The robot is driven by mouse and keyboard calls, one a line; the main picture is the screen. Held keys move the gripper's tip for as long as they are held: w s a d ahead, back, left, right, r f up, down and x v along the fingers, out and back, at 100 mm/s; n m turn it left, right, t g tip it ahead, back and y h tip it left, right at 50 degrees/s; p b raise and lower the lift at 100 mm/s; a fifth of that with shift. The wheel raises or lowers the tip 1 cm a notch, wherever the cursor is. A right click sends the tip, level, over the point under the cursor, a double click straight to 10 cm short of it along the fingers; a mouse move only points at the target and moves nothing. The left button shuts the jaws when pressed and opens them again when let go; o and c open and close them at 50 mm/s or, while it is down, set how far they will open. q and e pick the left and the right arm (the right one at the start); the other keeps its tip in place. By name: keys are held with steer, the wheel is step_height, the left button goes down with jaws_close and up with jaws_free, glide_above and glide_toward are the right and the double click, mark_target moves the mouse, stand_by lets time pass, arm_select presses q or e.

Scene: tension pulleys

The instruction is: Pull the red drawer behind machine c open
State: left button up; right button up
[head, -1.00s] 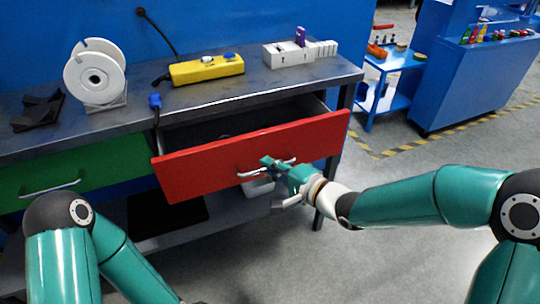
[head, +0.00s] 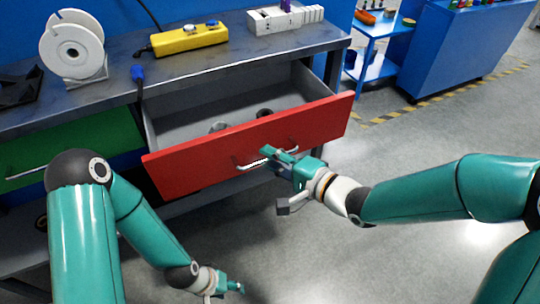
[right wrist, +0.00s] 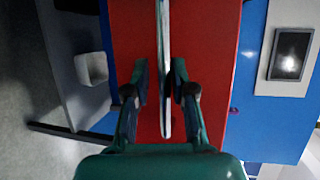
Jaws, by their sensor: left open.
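The red drawer (head: 250,140) under the workbench stands well out, its inside visible. Its metal handle (head: 248,165) is on the front. My right gripper (head: 278,158) is at the handle's right part. In the right wrist view its fingers (right wrist: 160,80) lie on both sides of the handle bar (right wrist: 164,40), closed in around it. A narrow gap seems to show on one side, so full contact is hard to judge. My left gripper (head: 236,288) is open and empty, low at the bottom of the head view, away from the drawer.
Small round items (head: 218,127) lie in the drawer. A green drawer (head: 70,148) is beside it on the left. A white spool (head: 72,48), a yellow power strip (head: 188,38) and a white block (head: 285,20) stand on the bench. The floor (head: 390,260) in front is clear.

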steer(key=shift+o, duration=0.5)
steer(key=shift+r, duration=0.15)
steer(key=shift+d, duration=0.15)
steer(key=v, duration=1.1)
steer(key=shift+s+d, duration=0.25)
steer(key=shift+s, duration=0.05)
